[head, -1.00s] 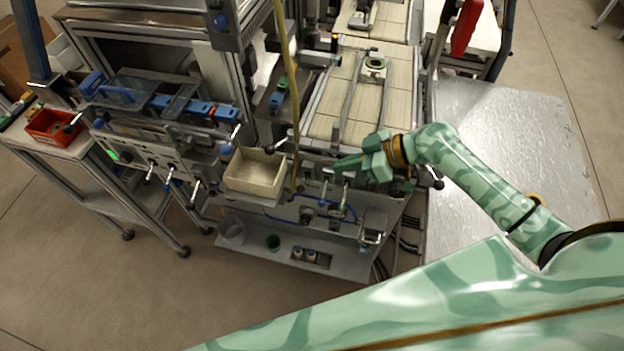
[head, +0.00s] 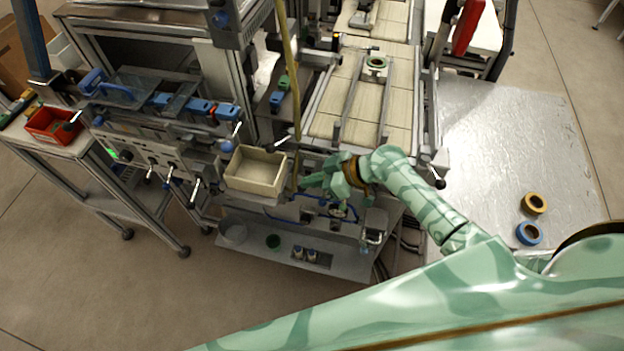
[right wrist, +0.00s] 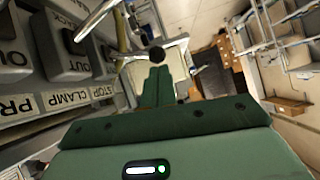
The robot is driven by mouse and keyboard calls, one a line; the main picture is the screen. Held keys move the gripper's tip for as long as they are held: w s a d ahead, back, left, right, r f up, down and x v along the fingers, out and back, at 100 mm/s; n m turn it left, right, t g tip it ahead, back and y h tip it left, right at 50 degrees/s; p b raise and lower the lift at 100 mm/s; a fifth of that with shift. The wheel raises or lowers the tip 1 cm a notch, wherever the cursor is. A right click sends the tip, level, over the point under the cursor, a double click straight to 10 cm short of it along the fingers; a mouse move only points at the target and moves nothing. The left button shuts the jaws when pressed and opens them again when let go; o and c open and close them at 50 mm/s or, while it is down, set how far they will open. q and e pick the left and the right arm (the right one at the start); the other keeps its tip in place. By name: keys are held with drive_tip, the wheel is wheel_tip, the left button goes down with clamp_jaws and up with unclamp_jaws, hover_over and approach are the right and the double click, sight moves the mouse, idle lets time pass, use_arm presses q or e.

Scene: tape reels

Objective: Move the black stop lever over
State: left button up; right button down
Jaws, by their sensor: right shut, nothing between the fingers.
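My right gripper (head: 308,183) is shut and empty, low over the front control panel, just right of the cream bin. In the right wrist view its closed fingers (right wrist: 157,86) point at a black round knob (right wrist: 156,53), which shows just past the fingertips. I cannot tell if they touch it. The STOP label (right wrist: 104,92) is on the panel to the left of the fingers, beside the CLAMP label (right wrist: 76,98). I cannot be sure that this knob is the stop lever's. In the head view my gripper and arm hide this part of the panel. My left gripper is not in view.
The cream bin (head: 235,170) stands close left of the gripper. A metal lever rod (right wrist: 100,22) crosses the upper left of the wrist view. A yellow tape reel (head: 535,194) and a blue one (head: 539,233) lie on the silver surface (head: 500,130) at right.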

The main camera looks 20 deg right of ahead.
drive_tip(key=shift+f, duration=0.1)
drive_tip(key=f+t+b, duration=0.1)
drive_tip(key=s+f+n+h+b, duration=0.1)
drive_tip(key=a+n+t+b, duration=0.1)
drive_tip(key=b, duration=0.1)
drive_tip(key=shift+s+f+t+h, duration=0.25)
drive_tip(key=shift+f+t+h, duration=0.05)
drive_tip(key=shift+f, duration=0.1)
drive_tip(key=shift+r, duration=0.1)
drive_tip(key=shift+r+p, duration=0.6)
drive_tip(key=shift+r, duration=0.1)
